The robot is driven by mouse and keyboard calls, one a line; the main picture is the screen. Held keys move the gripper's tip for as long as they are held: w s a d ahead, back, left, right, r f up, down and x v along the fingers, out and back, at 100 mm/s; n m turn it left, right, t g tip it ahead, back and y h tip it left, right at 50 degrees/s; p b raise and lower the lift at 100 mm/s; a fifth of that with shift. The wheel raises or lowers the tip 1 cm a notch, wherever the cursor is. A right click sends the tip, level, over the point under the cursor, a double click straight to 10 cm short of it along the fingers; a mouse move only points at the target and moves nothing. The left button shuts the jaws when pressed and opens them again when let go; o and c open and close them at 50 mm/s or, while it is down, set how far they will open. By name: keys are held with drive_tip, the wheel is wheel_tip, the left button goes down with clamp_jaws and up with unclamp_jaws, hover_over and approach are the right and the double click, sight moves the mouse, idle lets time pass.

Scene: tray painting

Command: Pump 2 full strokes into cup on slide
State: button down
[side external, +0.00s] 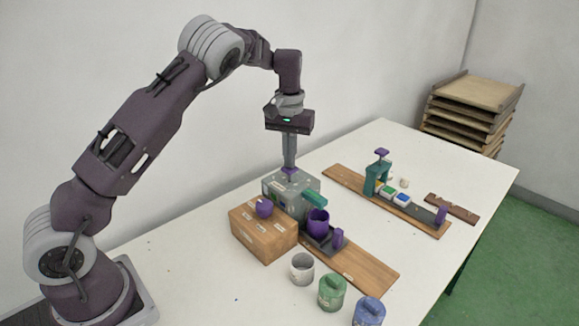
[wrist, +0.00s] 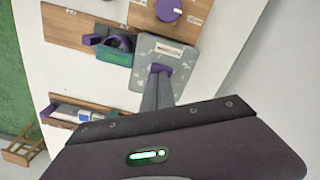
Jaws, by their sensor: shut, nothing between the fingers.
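A grey pump box (side external: 272,184) stands mid-table with a purple plunger head (side external: 289,171) on top. My gripper (side external: 289,165) is shut and empty, pointing down, its fingertips at the plunger head; whether they touch it I cannot tell. In the wrist view the purple head (wrist: 160,67) lies just past the fingertips. A green spout (side external: 313,198) sticks out of the box over the slide. A purple cup (side external: 318,224) sits on the dark slide carriage (side external: 322,246), by the spout. The carriage has an upright purple handle (side external: 337,238). The cup's inside is not clear.
A wooden box (side external: 262,239) with a purple knob (side external: 264,208) stands left of the pump. The slide runs on a wooden board (side external: 370,269). White (side external: 303,269), green (side external: 332,293) and blue (side external: 369,312) pots stand in front. A teal press (side external: 371,181) stands behind right.

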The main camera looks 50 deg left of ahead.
drive_tip(key=shift+f, duration=1.6)
drive_tip(key=shift+r, duration=2.35)
wheel_tip(320, 180, up, 4)
drive_tip(key=shift+f, duration=0.25)
drive_tip(key=shift+r, duration=0.7)
